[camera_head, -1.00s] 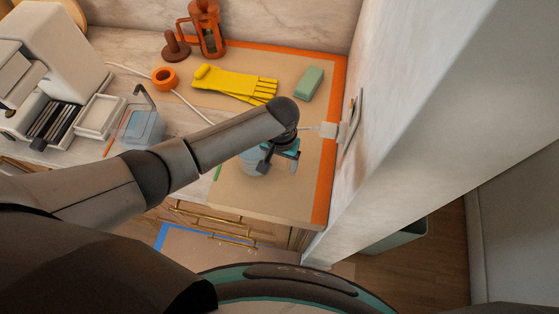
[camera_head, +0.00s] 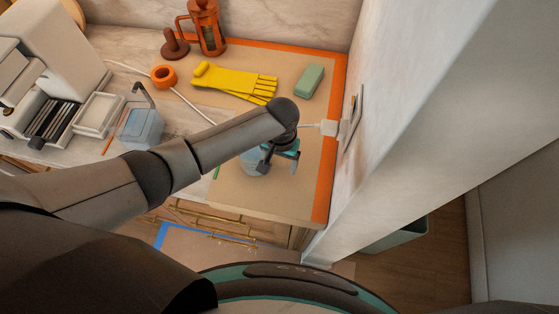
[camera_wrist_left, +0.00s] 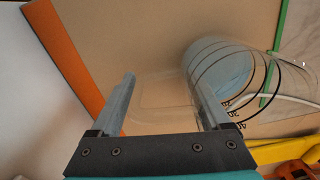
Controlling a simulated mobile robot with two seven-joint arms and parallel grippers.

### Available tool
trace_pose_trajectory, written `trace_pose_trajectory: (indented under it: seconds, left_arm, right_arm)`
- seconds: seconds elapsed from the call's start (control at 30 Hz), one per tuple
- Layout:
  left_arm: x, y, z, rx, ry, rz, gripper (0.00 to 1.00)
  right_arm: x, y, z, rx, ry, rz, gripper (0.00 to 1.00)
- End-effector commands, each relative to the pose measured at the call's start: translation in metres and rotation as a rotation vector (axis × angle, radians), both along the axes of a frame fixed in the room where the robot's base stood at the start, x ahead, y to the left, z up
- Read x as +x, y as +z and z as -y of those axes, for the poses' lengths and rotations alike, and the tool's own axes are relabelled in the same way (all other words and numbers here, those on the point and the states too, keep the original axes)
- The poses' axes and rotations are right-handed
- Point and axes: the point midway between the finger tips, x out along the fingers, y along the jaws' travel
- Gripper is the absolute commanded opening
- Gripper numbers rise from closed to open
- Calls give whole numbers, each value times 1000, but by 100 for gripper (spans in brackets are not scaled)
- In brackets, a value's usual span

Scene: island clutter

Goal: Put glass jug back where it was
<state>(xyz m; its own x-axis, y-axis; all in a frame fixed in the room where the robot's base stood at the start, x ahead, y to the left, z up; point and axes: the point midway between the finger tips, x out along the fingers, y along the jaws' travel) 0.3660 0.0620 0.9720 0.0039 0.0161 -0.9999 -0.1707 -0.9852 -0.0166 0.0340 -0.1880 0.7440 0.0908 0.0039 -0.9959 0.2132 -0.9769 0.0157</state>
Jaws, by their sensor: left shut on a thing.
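The glass jug (camera_head: 253,162), clear with a bluish tint, is partly hidden behind my left gripper (camera_head: 278,160) at the near part of the tan board with the orange edge. In the left wrist view the jug (camera_wrist_left: 228,72) shows as a clear cylinder with dark measuring rings and numbers, right of the fingers. My left gripper (camera_wrist_left: 163,98) is shut on the jug's clear handle, which shows faintly between the fingers. I cannot tell whether the jug's base touches the board. My right gripper is not in view.
A wall with a switch or socket plate (camera_head: 352,120) and plug stands close right of the gripper. A bluish clear container (camera_head: 143,127) stands left. The board between gripper and gloves is clear.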

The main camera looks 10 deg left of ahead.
Motion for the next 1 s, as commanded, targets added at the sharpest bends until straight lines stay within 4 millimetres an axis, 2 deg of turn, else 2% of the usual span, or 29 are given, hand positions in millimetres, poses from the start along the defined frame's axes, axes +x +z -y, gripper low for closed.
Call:
trace_pose_trajectory:
  seconds: [0.27, 0.3, 0.43, 0.77, 0.87, 1.0]
  left_arm:
    - [1, 0, 0, 0, 0, 2, 0]
    - [1, 0, 0, 0, 0, 2, 85]
    - [1, 0, 0, 0, 0, 1, 99]
    - [0, 3, 0, 0, 1, 0, 100]
    - [0, 12, 0, -1, 1, 1, 100]
    - [1, 35, 1, -2, 0, 3, 100]
  right_arm:
    - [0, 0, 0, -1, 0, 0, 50]
    - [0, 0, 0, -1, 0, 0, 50]
    - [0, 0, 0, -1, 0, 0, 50]
    - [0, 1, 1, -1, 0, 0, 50]
    - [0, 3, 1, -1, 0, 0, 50]
    - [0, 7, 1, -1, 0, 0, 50]
